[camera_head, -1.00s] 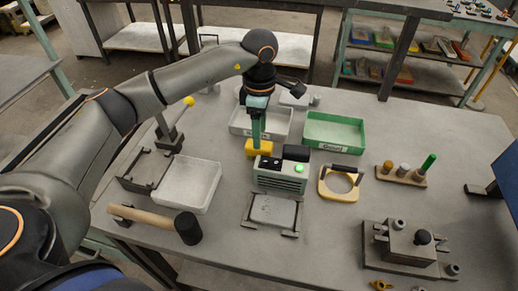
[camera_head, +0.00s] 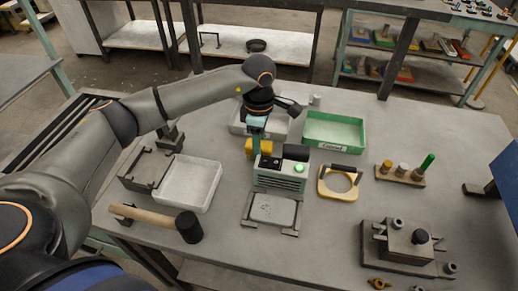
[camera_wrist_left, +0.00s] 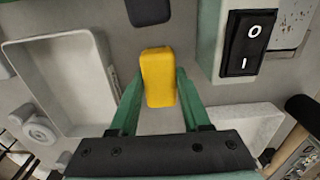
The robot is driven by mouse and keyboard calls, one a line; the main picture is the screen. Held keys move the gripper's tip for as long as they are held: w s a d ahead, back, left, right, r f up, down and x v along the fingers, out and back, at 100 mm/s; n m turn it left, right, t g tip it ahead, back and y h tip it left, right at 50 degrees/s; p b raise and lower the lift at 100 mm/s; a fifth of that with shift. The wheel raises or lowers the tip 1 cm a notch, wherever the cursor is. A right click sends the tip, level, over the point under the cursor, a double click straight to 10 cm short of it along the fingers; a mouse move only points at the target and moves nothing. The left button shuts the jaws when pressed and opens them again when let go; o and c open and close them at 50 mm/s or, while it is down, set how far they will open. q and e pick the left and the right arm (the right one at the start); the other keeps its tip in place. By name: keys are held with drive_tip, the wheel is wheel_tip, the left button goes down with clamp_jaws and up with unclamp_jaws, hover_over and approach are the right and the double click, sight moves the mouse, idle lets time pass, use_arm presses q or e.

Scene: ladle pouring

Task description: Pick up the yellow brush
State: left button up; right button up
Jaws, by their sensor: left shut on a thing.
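The yellow brush (camera_head: 249,148) shows in the head view as a small yellow block, just left of and behind the machine with the green-lit button. My left gripper (camera_head: 256,139) comes down on it from above and is shut on it. In the left wrist view the brush (camera_wrist_left: 158,77) sits between the two green fingers, its yellow top facing the camera. Its underside is hidden, and I cannot tell whether it touches the table. My right gripper is not in view.
The grey-green machine (camera_head: 281,178) with its black switch (camera_wrist_left: 246,42) stands close beside the brush. A green tray (camera_head: 334,147) and a white tray (camera_head: 187,186) flank it. A mallet (camera_head: 157,219) lies front left. A yellow ring tool (camera_head: 338,194) lies right of the machine.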

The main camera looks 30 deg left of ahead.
use_arm(q)
clamp_jaws()
drive_tip(key=shift+r, duration=0.15)
wheel_tip(320, 180, up, 10)
drive_tip(key=shift+f+b, duration=0.1)
drive_tip(key=shift+b, duration=0.25)
